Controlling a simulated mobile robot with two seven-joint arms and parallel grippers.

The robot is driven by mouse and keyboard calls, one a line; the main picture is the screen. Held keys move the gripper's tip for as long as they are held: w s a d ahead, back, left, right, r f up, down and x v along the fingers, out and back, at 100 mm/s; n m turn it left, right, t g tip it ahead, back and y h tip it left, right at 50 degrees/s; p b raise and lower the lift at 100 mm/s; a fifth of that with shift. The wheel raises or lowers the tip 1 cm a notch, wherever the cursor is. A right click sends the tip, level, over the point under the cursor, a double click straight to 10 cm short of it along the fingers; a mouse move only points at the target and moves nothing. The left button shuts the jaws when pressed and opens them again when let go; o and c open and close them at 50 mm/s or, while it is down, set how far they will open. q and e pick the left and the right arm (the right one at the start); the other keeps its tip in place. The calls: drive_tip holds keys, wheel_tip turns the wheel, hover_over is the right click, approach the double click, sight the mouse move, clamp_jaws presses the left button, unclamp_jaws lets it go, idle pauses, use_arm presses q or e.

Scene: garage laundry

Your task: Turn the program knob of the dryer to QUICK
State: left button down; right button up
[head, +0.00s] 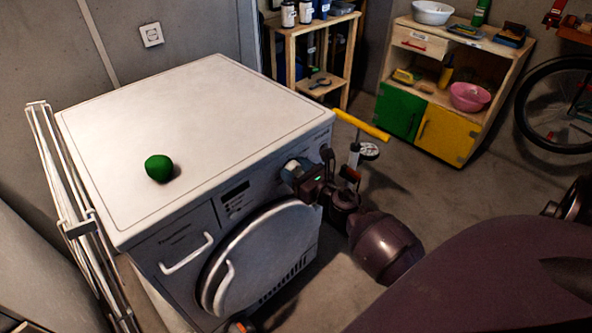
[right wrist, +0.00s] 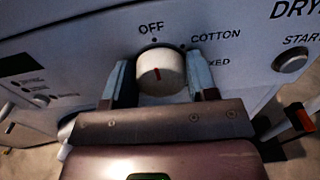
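The white dryer (head: 255,200) stands at the left centre of the head view, its round door shut. Its program knob (right wrist: 161,72) is white with a short red mark; in the head view my right gripper mostly covers it. In the right wrist view OFF is printed above the knob and COTTON to its upper right. A label ending in "XED" is partly covered by a finger; QUICK is not visible. My right gripper (right wrist: 162,82) has one finger on each side of the knob, with a slight gap seemingly on the left. My left gripper is not identifiable.
A green round object (head: 159,168) sits on the dryer top. A folded white rack (head: 72,215) stands left of the dryer. A pump with a yellow handle (head: 362,125) stands close to my right gripper. A START button (right wrist: 290,60) is right of the knob.

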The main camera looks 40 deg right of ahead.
drive_tip(key=shift+c, duration=1)
